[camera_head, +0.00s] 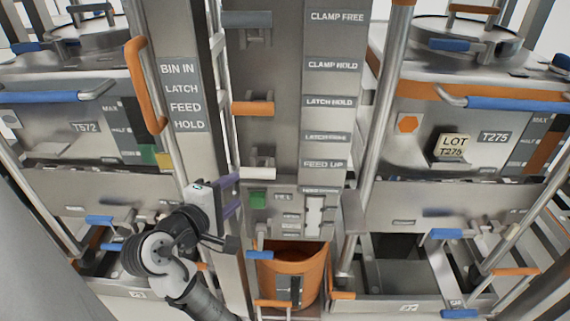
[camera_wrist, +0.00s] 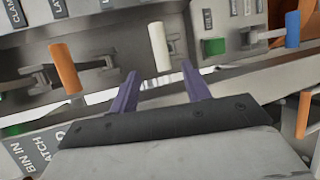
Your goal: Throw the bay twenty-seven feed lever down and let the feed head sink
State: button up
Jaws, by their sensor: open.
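A white-handled lever (camera_head: 259,175) sticks out low on the central column, beside the plate marked FEED UP (camera_head: 323,164). In the wrist view the white handle (camera_wrist: 160,46) stands ahead of my gripper (camera_wrist: 160,71), its lower end in line with the gap between the purple fingers. My gripper (camera_head: 236,194) is open and empty, just left of and below that handle in the head view. I cannot tell whether finger and handle touch. No bay number twenty-seven is legible on the column, and I cannot make out the feed head for certain.
An orange-handled lever (camera_head: 253,108) and a grey lever (camera_head: 248,18) sit higher on the column. An orange bucket (camera_head: 293,270) stands below. A post marked BIN IN LATCH FEED HOLD (camera_head: 186,95) rises close by my arm. Steel bins flank both sides.

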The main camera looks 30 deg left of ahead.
aim_at(258, 173)
jog(key=p+x, duration=0.1)
jog(key=x, duration=1.2)
jog(key=shift+w+a+f+p, duration=0.1)
jog(key=shift+w+p, duration=0.15)
jog(key=shift+p, duration=0.15)
